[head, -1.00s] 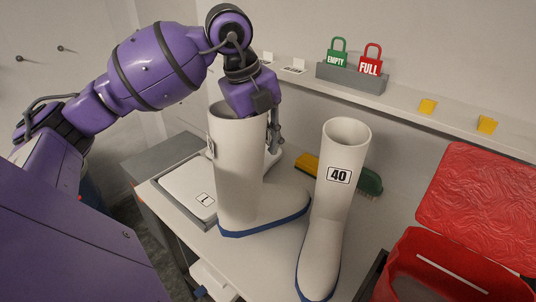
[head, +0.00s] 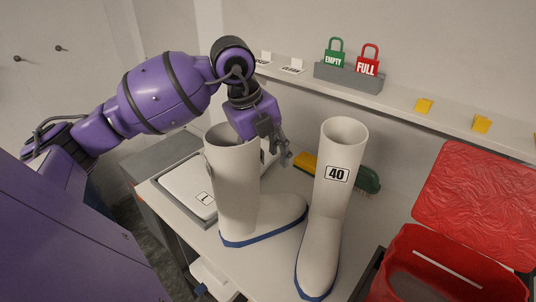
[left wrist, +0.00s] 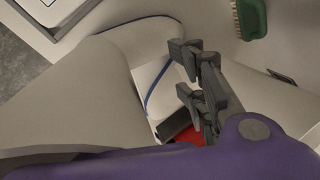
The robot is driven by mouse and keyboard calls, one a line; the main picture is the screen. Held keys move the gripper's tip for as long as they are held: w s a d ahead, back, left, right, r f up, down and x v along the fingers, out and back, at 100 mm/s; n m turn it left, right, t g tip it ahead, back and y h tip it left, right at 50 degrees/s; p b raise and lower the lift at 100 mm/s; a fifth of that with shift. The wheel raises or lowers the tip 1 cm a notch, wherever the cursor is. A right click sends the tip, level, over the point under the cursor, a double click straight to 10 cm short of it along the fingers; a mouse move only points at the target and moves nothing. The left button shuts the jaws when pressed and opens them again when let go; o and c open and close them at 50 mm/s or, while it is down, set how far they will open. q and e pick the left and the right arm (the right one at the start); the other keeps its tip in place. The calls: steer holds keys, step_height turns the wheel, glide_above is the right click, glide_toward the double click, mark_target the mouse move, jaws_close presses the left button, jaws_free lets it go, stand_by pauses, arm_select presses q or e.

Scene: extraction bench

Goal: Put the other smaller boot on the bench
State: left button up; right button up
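Two off-white boots with blue soles stand upright on the bench (head: 262,262). The left boot (head: 236,185) has its toe pointing right; its label is not readable. The right boot (head: 335,160) carries a "40" label, and its toe points toward the front. My left gripper (head: 283,155) is just right of the left boot's shaft, near its top, between the two boots. Its fingers are apart and empty; they also show in the left wrist view (left wrist: 183,74), with a pale boot surface (left wrist: 70,95) close beside them. My right gripper is not in view.
A white scale-like plate (head: 185,190) lies left of the left boot. A green brush (head: 368,180) lies behind the right boot. A red lined bin (head: 410,250) with its lid raised stands at right. A wall shelf (head: 390,108) holds EMPTY and FULL padlock-shaped tags (head: 368,60).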

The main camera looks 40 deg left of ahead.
arm_select(q)
steer(key=shift+o, duration=0.4)
steer(key=shift+r, duration=0.2)
steer(key=v, duration=1.2)
